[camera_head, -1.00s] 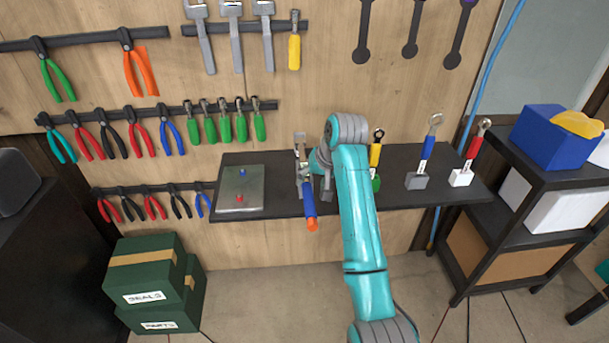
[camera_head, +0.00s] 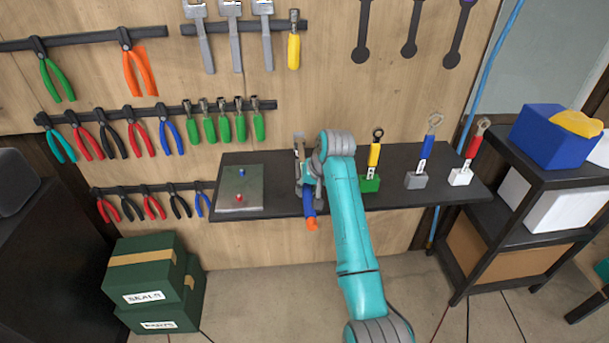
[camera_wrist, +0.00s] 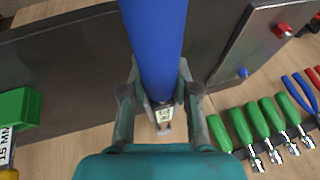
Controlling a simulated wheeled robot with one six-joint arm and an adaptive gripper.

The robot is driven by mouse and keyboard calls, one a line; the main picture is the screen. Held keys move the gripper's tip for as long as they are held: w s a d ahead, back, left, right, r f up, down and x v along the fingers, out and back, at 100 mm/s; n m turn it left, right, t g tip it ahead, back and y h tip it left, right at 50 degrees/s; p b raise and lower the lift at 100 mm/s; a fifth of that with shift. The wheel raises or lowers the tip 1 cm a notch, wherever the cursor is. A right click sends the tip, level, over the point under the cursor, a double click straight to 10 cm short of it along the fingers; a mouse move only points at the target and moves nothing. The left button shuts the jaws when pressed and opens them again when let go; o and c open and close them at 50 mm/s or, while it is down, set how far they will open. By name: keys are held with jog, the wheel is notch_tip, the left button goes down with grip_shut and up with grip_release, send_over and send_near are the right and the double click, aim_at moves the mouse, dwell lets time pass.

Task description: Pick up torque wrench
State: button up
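The torque wrench (camera_head: 309,202) has a blue handle with an orange end and stands tilted at the shelf, its handle reaching over the front edge. In the wrist view its blue handle (camera_wrist: 155,45) runs down from the top to a labelled neck and a small metal end. My gripper (camera_head: 306,184) is at the wrench, partly hidden by my arm in the head view. In the wrist view my gripper's fingers (camera_wrist: 160,82) lie on both sides of the wrench near the neck. Whether they press on it cannot be told.
The dark shelf (camera_head: 275,203) carries a grey plate (camera_head: 240,197) with red and blue knobs at left. To the right stand a yellow tool in a green block (camera_head: 369,185), a blue one in a grey block (camera_head: 415,181) and a red one in a white block (camera_head: 460,177).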

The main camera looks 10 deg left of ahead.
grip_shut()
